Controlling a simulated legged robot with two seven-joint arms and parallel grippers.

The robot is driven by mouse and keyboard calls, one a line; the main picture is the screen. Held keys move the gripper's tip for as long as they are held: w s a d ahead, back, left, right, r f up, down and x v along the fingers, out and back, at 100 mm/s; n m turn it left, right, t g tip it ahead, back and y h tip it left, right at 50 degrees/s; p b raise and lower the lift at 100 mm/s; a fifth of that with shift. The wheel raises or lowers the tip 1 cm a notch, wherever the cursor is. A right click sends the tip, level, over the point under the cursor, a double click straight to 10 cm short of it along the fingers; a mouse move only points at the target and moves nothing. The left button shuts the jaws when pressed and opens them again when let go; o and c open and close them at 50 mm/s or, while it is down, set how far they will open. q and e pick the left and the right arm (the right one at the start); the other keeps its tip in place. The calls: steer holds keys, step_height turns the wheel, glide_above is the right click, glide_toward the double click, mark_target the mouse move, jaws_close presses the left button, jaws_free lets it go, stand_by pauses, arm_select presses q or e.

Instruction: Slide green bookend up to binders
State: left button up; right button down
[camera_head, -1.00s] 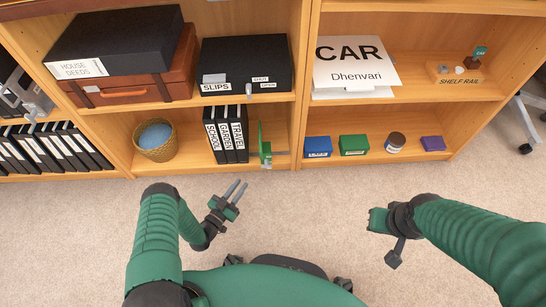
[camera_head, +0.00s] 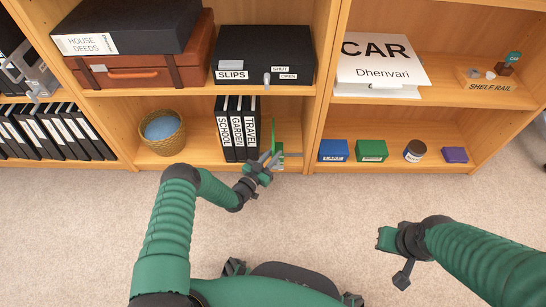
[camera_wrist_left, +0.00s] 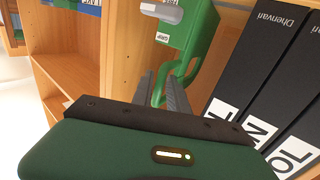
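The green bookend (camera_head: 278,134) stands upright on the lower shelf, a small gap to the right of the binders. The black binders (camera_head: 238,128), labelled SCHOOL, GARDEN and TRAVEL, stand upright together. My left gripper (camera_head: 269,157) is open at the shelf's front edge, its fingertips at the bookend. In the left wrist view, the bookend (camera_wrist_left: 199,45) has a grey tab labelled GRIP, and part of its green edge shows between my two separated fingers (camera_wrist_left: 160,92); contact is unclear. My right gripper (camera_head: 388,240) is over the carpet, away from the shelves; its fingers are not clear.
A shelf upright (camera_head: 317,110) stands right of the bookend. A wicker basket (camera_head: 160,150) stands left of the binders with free shelf between. Blue (camera_head: 333,151) and green (camera_head: 371,151) boxes, a jar (camera_head: 414,151) and a purple box (camera_head: 455,155) sit in the right bay.

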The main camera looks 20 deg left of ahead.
arm_select(q)
jaws_close()
steer(key=shift+s, duration=0.1)
stand_by(1.2)
